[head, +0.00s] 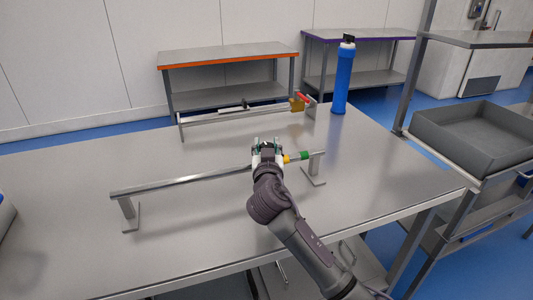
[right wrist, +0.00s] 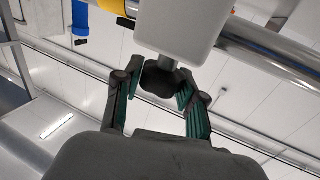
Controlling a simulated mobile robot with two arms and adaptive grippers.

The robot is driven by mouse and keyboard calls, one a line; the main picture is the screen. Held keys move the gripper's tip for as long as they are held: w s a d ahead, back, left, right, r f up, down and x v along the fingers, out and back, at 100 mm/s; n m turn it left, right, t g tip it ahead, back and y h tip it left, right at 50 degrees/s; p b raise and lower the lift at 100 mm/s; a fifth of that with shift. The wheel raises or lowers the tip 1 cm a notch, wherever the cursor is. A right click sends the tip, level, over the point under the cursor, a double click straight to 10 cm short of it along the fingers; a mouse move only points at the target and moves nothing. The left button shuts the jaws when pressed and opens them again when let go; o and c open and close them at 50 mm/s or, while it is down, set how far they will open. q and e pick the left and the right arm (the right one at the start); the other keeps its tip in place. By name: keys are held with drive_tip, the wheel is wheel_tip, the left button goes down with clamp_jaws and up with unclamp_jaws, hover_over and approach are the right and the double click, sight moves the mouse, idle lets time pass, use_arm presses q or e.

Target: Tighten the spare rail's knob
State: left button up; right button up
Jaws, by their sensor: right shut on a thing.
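A long metal rail (head: 180,184) on two low stands runs across the front of the table. A pale block (right wrist: 180,28) sits on the rail in the right wrist view, with a short stem and a dark round knob (right wrist: 160,80) on its underside. My right gripper (head: 267,143) is at the rail, left of its coloured rings. In the right wrist view, its green-padded fingers (right wrist: 158,90) are on either side of the knob, shut on it. In the head view the gripper hides the knob. My left gripper is in neither view.
Yellow and green rings (head: 304,155) sit on the near rail. A second rail (head: 215,115) stands behind, with a dark fitting and a red-handled brass valve (head: 298,103). A blue cylinder (head: 343,80) stands at the back right. A grey tub (head: 470,145) is at right.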

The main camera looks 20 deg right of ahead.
idle(0.3)
drive_tip(key=o, duration=1.2)
drive_tip(key=shift+s, duration=0.1)
drive_tip(key=v, duration=1.2)
drive_tip(key=shift+a, duration=0.1)
